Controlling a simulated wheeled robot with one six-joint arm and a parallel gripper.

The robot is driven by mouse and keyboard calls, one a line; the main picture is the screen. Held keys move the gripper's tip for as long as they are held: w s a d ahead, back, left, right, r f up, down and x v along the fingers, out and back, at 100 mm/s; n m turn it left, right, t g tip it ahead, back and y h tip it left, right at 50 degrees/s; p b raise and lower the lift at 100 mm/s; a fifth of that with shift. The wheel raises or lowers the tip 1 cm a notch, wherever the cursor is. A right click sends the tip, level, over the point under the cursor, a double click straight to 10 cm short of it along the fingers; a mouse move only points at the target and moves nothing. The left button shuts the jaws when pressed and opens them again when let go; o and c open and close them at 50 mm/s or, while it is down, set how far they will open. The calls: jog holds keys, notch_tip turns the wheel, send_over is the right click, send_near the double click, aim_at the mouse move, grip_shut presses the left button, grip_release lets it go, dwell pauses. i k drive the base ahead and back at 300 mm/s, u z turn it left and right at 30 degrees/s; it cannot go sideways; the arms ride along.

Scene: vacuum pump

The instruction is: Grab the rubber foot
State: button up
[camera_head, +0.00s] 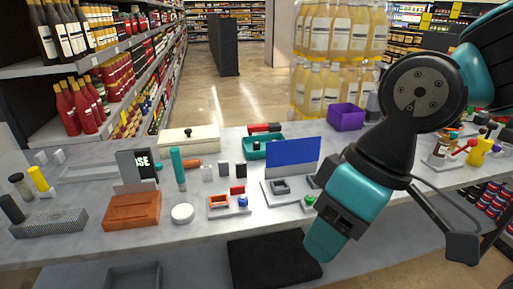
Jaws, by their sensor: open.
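My gripper (335,226) is at the lower end of my teal and black arm, in front of the worktop's front edge. It is open, and I see nothing held in it. Its fingertips are hard to make out at this angle. I cannot tell for certain which thing is the rubber foot.
The grey worktop (90,245) holds an orange-brown block (132,211), a white round disc (182,213), an orange fixture (219,200), a blue panel (292,154), a teal tray (262,146) and a purple bin (345,117). A black mat (272,262) lies below the front edge.

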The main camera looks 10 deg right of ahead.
aim_at(256, 145)
jog(key=u, duration=0.6)
jog(key=i, duration=1.1)
jog(key=z, duration=0.5)
jog(key=i, duration=0.4)
jog(key=z, duration=0.5)
